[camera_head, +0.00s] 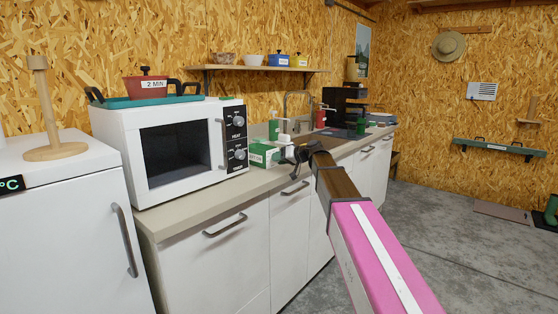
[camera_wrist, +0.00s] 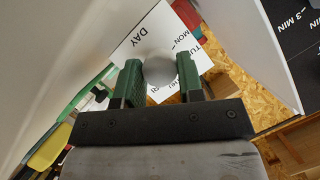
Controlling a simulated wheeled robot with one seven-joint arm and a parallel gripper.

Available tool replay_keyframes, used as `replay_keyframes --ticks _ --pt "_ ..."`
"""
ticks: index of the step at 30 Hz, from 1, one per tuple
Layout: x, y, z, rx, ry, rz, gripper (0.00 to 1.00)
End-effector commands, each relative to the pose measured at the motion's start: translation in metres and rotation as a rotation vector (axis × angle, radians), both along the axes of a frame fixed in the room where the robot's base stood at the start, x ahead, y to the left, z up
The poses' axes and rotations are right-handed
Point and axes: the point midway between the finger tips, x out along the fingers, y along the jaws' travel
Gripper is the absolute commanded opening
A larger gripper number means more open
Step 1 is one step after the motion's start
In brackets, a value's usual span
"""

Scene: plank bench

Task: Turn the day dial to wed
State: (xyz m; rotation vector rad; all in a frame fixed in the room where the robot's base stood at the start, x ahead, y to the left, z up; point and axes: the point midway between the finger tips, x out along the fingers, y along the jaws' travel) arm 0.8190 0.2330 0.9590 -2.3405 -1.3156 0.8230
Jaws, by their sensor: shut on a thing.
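The day dial's round grey knob (camera_wrist: 160,70) sits on a white panel (camera_wrist: 133,47) printed with DAY, MON and other partly hidden day names. My gripper (camera_wrist: 160,78) has its two green fingers on either side of the knob, shut on it. The fingers and knob cover part of the lettering, and I cannot tell which day the dial points to. In the head view my gripper (camera_head: 297,152) is over the counter, right of the microwave, by a green and white box (camera_head: 263,154). The dial is too small to make out there.
The microwave (camera_head: 176,150) stands left of my gripper, with two black-panel knobs. The counter (camera_head: 200,207) runs back to a sink tap (camera_head: 298,97) and a black machine (camera_head: 343,105). A black panel marked 3 MIN (camera_wrist: 292,28) is at right in the wrist view.

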Motion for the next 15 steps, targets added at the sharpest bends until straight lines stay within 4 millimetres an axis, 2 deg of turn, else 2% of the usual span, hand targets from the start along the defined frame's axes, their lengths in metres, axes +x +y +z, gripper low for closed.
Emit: replay_keyframes --ticks 6,15 --pt "0.0020 -0.0013 -0.0012 0.130 0.167 -0.001 0.11" --pt "0.0012 -0.0012 -0.0009 0.157 0.201 0.000 0.11"
